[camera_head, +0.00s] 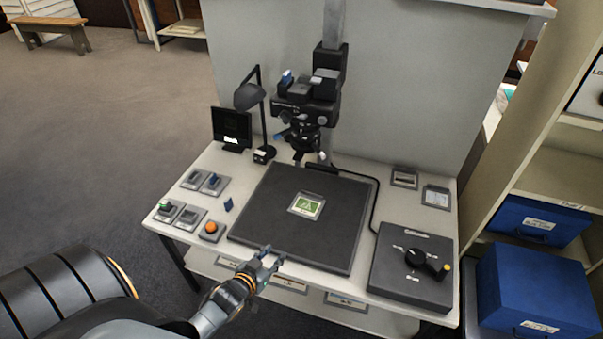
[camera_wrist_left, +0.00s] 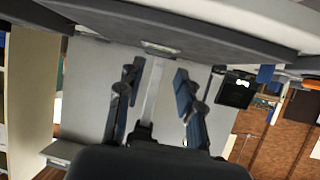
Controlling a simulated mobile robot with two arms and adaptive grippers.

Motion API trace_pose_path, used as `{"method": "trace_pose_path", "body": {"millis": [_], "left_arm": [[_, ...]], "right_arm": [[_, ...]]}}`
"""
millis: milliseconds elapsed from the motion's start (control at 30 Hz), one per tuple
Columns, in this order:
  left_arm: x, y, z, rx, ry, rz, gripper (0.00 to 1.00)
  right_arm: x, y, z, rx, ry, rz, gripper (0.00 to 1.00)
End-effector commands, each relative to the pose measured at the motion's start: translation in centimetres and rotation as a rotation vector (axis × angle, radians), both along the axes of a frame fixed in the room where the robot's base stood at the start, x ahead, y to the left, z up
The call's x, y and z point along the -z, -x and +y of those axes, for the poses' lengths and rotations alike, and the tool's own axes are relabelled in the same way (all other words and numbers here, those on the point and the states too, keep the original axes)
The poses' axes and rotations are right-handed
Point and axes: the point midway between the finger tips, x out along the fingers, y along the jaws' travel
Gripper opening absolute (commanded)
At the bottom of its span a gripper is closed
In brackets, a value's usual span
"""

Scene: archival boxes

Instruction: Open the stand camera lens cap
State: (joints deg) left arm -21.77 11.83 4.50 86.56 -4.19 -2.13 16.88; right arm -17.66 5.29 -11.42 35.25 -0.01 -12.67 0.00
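The stand camera (camera_head: 305,98) is a dark camera body on a vertical column (camera_head: 330,62) at the back of the table, above the black baseboard (camera_head: 262,222). Its lens end points down; small dark parts crowd there, and I cannot clearly make out the lens cap. My left gripper (camera_head: 268,257) is at the table's front edge, in front of the baseboard and well short of the camera. In the left wrist view, the left gripper (camera_wrist_left: 157,88) has its two blue-grey fingers apart with nothing between them. My right gripper is not in view.
A green card (camera_head: 306,206) lies on the baseboard. A desk lamp (camera_head: 249,97) and small monitor (camera_head: 231,128) stand left of the camera. A control box with a dark knob (camera_head: 412,266) is at the right front. Shelves with blue boxes (camera_head: 536,290) stand right.

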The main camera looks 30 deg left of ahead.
Motion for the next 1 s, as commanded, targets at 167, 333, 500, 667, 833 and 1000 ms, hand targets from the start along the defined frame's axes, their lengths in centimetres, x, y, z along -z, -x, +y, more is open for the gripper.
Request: {"method": "trace_pose_path", "body": {"millis": [167, 333, 500, 667, 833, 1000], "left_arm": [[-13.9, -4.0, 1.8, 0.008, -0.013, -0.310, 0.36], [-20.2, -4.6, 1.9, 0.025, -0.016, -0.440, 0.36], [-21.3, -5.7, 2.0, 0.028, -0.018, -0.461, 0.36], [-21.4, -8.6, 2.2, 0.028, -0.019, -0.462, 0.36], [-21.3, -12.3, 2.5, 0.027, -0.017, -0.460, 0.36], [-21.3, -15.6, 2.7, 0.028, -0.018, -0.459, 0.36]], "right_arm": [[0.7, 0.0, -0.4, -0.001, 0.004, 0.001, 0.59], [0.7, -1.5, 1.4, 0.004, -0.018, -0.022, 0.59], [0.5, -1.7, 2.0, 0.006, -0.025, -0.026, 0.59], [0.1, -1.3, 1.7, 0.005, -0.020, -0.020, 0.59], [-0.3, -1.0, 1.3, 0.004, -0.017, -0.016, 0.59], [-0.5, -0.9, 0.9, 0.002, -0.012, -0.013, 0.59]]}}
